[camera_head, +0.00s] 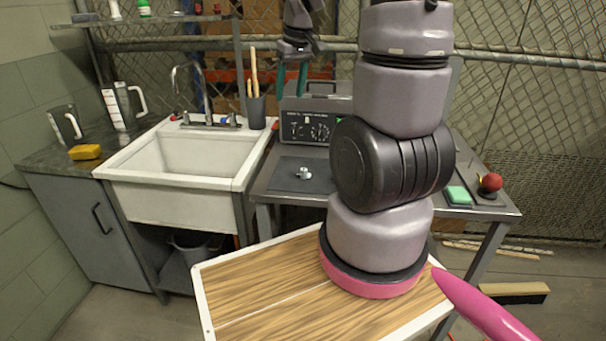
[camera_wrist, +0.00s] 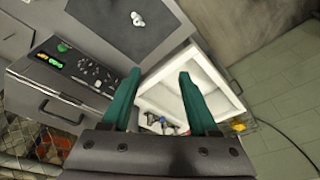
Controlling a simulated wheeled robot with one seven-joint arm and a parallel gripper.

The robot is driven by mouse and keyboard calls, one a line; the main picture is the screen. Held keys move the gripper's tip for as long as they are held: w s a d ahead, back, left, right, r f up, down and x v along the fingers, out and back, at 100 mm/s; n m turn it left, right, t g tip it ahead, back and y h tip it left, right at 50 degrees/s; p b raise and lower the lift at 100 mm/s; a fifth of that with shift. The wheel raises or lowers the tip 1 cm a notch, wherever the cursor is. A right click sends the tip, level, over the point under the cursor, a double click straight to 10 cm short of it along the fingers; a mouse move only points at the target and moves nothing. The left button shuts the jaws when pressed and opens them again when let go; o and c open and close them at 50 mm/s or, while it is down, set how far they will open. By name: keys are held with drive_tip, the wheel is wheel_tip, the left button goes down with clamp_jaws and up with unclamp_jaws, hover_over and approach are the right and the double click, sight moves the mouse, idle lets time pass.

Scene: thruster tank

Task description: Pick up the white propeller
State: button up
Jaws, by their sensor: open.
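The white propeller (camera_head: 304,173) lies on a dark mat (camera_head: 284,181) on the metal table, in front of the grey instrument box. It also shows small near the top of the wrist view (camera_wrist: 138,19), on the same dark mat (camera_wrist: 165,40). My gripper (camera_head: 291,88) hangs high above the back of the table, near the instrument box, with its two green fingers apart and nothing between them. In the wrist view the open fingers (camera_wrist: 158,76) reach up from the bottom, and the propeller is beyond their tips, apart from them.
The instrument box (camera_head: 308,124) stands behind the mat. A white sink (camera_head: 190,160) with a tap is left of the table, beside a cup of sticks (camera_head: 257,112). A green sponge (camera_head: 458,195) and a red-topped button (camera_head: 490,183) are at the right.

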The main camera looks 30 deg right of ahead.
drive_tip(key=w+d+f+n+g, duration=0.1)
drive_tip(key=w+d+f, duration=0.1)
drive_tip(key=f, duration=0.4)
drive_tip(key=w+d+f+n+g, duration=0.1)
drive_tip(key=w+d+f, duration=0.1)
drive_tip(key=f, duration=0.4)
drive_tip(key=n, duration=0.2)
hover_over(304, 177)
drive_tip(key=shift+g+h, duration=0.3)
drive_tip(key=shift+g, duration=0.1)
drive_tip(key=f, duration=0.6)
drive_tip(key=w+f, duration=0.1)
drive_tip(key=f, duration=0.2)
drive_tip(key=shift+f, duration=0.3)
drive_tip(key=shift+d+f, duration=0.2)
drive_tip(key=shift+f, duration=2.8)
clamp_jaws()
